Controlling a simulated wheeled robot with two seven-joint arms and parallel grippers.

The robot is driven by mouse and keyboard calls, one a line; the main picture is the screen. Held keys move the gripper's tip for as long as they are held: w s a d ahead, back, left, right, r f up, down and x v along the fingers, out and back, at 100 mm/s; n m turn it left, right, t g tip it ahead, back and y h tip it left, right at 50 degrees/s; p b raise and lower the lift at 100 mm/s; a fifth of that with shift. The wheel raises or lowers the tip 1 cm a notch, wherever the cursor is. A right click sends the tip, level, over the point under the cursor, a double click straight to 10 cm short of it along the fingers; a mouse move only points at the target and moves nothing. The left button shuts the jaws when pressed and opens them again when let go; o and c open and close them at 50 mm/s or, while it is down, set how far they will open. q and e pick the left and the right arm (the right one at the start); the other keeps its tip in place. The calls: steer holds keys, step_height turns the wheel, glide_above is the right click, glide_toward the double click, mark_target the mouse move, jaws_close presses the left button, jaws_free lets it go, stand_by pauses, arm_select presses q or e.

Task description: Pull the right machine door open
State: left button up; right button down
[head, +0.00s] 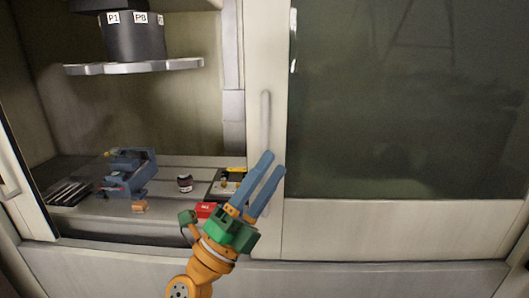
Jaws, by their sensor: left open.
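The right machine door (350,228) is a pale panel with a large dark window (405,95). It covers the right half of the machine front. Its upright bar handle (265,118) is on the door's left edge. My left gripper (268,163) has blue fingers, a green body and an orange wrist. I cannot tell whether the fingers touch the door. Nothing shows between them. My right gripper is not in view.
The left part of the machine stands open. Inside are a blue vise (130,172), a dark jar (185,183), a red box (205,210) and a dark tray (228,182). A dark tool head (133,38) hangs above. Another door handle (8,178) shows at the far left.

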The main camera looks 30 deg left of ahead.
arm_select(q)
steer(key=s+d+r+m+g+h, duration=0.15)
steer(key=d+m+g+h, duration=0.3)
steer(key=m+h, duration=0.55)
steer(key=m+g+y, duration=0.3)
steer(key=m+y, duration=0.1)
steer(key=y, duration=1.1)
glide_toward(262, 152)
steer(key=w, duration=0.4)
steer(key=w+p, duration=0.1)
steer(key=w, duration=0.1)
steer(key=w+p, duration=0.1)
steer(key=w, duration=0.1)
steer(key=w+p, duration=0.2)
steer(key=shift+w+d+r, duration=0.1)
steer(key=shift+w+d, duration=0.15)
steer(key=shift+w, duration=0.25)
steer(key=shift+s, duration=0.1)
jaws_close()
